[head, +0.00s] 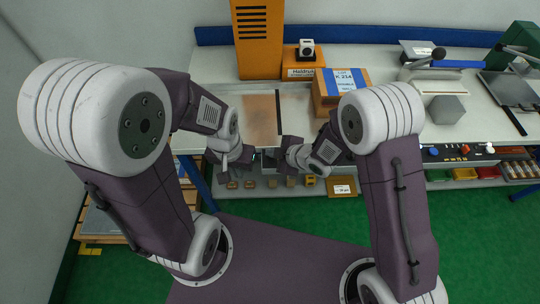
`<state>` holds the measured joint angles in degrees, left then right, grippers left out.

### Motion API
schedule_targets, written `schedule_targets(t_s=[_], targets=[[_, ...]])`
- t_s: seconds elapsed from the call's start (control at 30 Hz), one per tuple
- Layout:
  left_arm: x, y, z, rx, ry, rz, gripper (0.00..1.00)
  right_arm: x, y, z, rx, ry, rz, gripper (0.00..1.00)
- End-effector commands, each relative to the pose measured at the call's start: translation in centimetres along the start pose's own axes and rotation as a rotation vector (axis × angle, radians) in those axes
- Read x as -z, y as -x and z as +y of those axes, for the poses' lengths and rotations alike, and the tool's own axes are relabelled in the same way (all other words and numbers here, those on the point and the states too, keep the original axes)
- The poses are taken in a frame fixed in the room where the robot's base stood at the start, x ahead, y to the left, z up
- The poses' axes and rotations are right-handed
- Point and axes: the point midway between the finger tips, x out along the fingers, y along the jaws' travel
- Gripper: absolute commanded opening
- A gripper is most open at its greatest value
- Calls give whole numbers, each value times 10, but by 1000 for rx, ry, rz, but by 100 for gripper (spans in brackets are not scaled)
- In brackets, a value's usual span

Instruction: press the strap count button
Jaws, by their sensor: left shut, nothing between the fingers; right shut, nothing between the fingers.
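My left gripper (226,166) is shut and empty, pointing down at the front edge of the bench, left of the middle. My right gripper (282,156) is shut and empty at the same edge, a little to the right, with a gap between the two. A control strip (450,153) runs along the bench front at the right. It carries a blue knob (433,151), a red button (465,149) and a pale one (490,148). I cannot tell which is the strap count button. Both grippers are well left of this strip. The arms hide part of the bench front.
The bench (390,152) holds an orange cabinet (260,40), an orange box (299,65), a cardboard box (338,92) with a blue label and a grey block (446,110). Below are a shelf with small blocks and coloured bins (465,174). The green floor (300,212) in front is partly clear.

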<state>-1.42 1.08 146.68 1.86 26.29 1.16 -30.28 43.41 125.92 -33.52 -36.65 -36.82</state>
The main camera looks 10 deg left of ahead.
Motion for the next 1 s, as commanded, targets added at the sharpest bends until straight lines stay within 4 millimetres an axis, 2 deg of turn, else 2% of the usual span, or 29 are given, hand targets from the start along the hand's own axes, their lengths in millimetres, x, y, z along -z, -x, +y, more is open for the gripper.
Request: schedule_targets(t_s=[0.63,1.0], targets=[[0,-4,0,0,0,0,0,-2,-3,-2,1,0,-1,0],[1,12,0,0,0,0,0,8,11,8,1,0,0,0]])
